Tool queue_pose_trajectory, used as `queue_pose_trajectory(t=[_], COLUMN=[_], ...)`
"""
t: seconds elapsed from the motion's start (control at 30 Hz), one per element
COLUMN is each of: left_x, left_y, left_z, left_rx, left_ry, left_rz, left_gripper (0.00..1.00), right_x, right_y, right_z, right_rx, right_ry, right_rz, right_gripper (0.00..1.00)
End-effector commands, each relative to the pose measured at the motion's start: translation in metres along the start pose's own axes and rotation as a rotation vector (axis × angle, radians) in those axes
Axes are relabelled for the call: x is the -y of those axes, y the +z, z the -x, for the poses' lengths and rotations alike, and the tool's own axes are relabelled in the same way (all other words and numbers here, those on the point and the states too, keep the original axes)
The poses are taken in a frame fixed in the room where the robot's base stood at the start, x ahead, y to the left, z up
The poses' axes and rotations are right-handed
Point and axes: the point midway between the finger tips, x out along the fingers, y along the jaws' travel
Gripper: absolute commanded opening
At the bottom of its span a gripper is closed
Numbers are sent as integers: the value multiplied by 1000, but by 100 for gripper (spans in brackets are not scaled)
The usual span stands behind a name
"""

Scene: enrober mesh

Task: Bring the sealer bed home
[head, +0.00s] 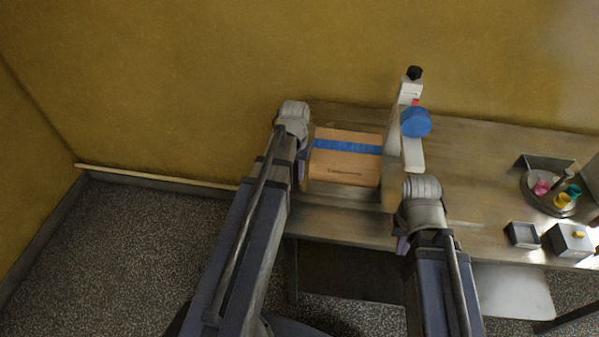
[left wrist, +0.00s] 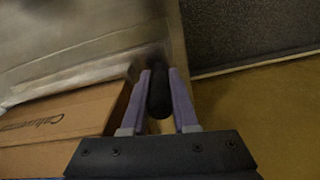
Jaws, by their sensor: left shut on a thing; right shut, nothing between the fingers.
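A brown carton (head: 345,170) with a blue tape strip lies at the sealer on the table, and its printed side shows in the left wrist view (left wrist: 62,117). The sealer's pale upright (head: 411,150) with a blue roll (head: 416,122) stands just right of the carton. The bed under the carton is mostly hidden. My left gripper (head: 302,172) is at the carton's left side. In the left wrist view its purple fingers (left wrist: 158,78) are shut on a black handle (left wrist: 159,95) beside the carton. My right gripper (head: 402,245) is shut and empty near the table's front edge, below the upright.
The metal table (head: 480,180) runs along the yellow wall. On its right are a round tray (head: 533,196) with several coloured pieces, a small dark open box (head: 523,235) and a grey box with a yellow knob (head: 570,240).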

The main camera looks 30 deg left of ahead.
Motion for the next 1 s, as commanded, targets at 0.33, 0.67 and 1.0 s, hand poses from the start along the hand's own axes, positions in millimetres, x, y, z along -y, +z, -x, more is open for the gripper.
queue_pose_trajectory(t=[0.33,0.67,1.0], left_x=[3,2,2], left_y=[0,0,0], left_z=[0,1,26], left_rx=[1,1,0], left_ry=[-6,-4,-4], left_rz=[4,3,3], left_gripper=[40,40,40], right_x=[0,0,-2], right_y=[0,0,2], right_z=[0,1,26], right_rx=[0,0,0], right_ry=[0,0,0], right_rz=[0,0,1], right_gripper=[0,0,0])
